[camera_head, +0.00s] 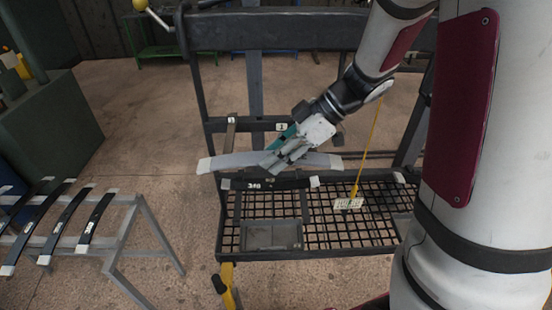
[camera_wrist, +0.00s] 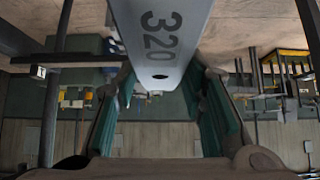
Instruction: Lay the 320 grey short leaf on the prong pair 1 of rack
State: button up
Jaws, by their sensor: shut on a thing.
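The grey short leaf (camera_head: 235,160) is a slightly arched strip with pale ends. My gripper (camera_head: 278,158) is shut on it near its middle and holds it roughly level in front of the rack (camera_head: 262,36). In the wrist view the leaf (camera_wrist: 160,60) shows the number 320 and a small dark hole, between the green-padded fingers of my gripper (camera_wrist: 160,110). A plate marked 1 (camera_head: 282,127) is on the rack's crossbar, just behind my gripper. A prong (camera_head: 229,140) juts out below another plate at the left. My gripper and the leaf hide other prongs.
A dark leaf (camera_head: 280,184) with pale ends and a number lies across the rack just below the held leaf. A mesh shelf (camera_head: 325,234) with a grey tray (camera_head: 271,236) and a corded tag (camera_head: 348,203) is underneath. Several dark leaves (camera_head: 68,215) lie on a stand at left.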

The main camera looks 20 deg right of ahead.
jog(key=w+d+f+b, duration=0.1)
jog(key=w+d+f, duration=0.1)
jog(key=w, duration=0.6)
jog(key=shift+w+d+f, duration=0.35)
jog(key=shift+d+f, duration=0.05)
jog(key=shift+f, duration=0.15)
dwell(0.3)
jog(key=o, duration=1.4)
jog(key=shift+o, duration=0.2)
jog(key=shift+f, duration=0.1)
jog(key=shift+d, duration=0.1)
